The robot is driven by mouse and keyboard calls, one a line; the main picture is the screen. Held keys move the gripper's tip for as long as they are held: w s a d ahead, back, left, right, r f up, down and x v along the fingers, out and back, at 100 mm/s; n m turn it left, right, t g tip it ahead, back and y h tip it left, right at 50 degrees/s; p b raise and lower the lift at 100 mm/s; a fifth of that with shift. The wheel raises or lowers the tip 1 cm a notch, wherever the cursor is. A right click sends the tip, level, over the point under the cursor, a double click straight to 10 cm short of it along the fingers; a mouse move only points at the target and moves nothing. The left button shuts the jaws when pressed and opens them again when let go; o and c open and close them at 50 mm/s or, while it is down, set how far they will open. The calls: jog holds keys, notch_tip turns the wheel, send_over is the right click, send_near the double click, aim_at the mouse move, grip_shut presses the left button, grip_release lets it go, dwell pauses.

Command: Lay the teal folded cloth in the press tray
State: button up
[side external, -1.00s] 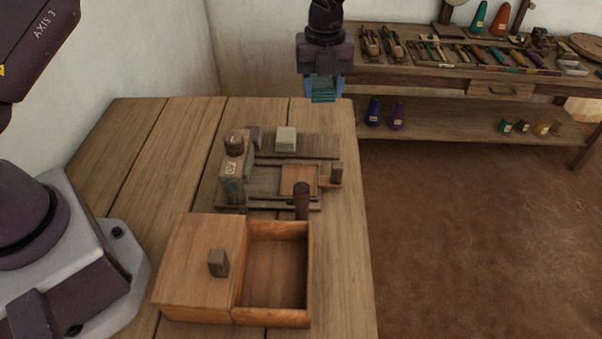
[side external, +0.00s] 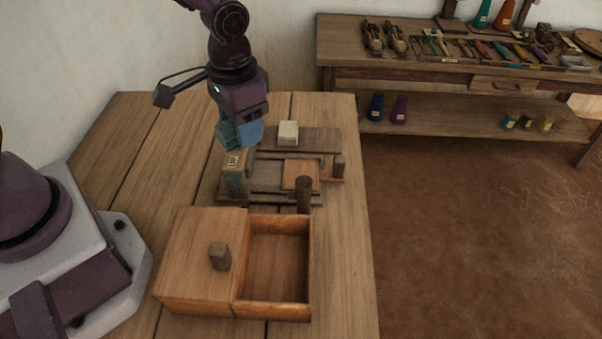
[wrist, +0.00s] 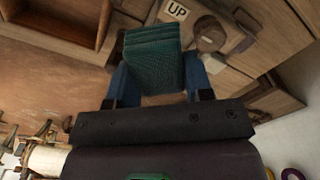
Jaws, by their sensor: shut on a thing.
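My gripper (side external: 241,134) is above the back left of the wooden press device, in the side view. Its blue fingers are shut on the teal folded cloth (side external: 228,134). In the wrist view, the cloth (wrist: 153,52) is a stack of layers between the two fingers (wrist: 155,78). The device has an upright block (side external: 235,168) with a label, a shallow recessed bed (side external: 268,173) and a lighter wooden plate (side external: 301,175). I cannot tell for certain which part is the press tray. The gripper and cloth hide part of the device's back left.
A wooden box (side external: 202,245) with a knobbed cover on its left half and an open right compartment (side external: 275,264) stands in front. A dark post (side external: 303,194) rises between them. A pale block (side external: 288,133) sits behind. The table's right strip is clear.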

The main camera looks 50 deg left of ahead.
jog(key=s+n, duration=0.1)
jog(key=n, duration=0.1)
jog(key=s+f+n, duration=0.1)
jog(key=n, duration=0.1)
jog(key=s+n, duration=0.1)
jog(key=n, duration=0.1)
jog(key=shift+a+f, duration=0.3)
jog(key=shift+f+n, duration=0.1)
jog(key=shift+n, duration=0.8)
jog(key=shift+w+n, duration=0.2)
jog(key=shift+n, duration=1)
jog(key=w+d+f, duration=0.2)
jog(key=w+f, duration=0.2)
jog(key=w, duration=0.5)
send_over(301, 172)
jog(key=f, duration=0.5)
jog(key=shift+s+a+f, duration=0.1)
jog(key=shift+s+f, duration=0.05)
jog(key=shift+s, duration=0.05)
jog(key=shift+w+f, duration=0.15)
jog(key=shift+f, duration=0.8)
jog(key=shift+w+f, duration=0.1)
jog(key=shift+f, duration=0.8)
jog(key=shift+f, duration=0.1)
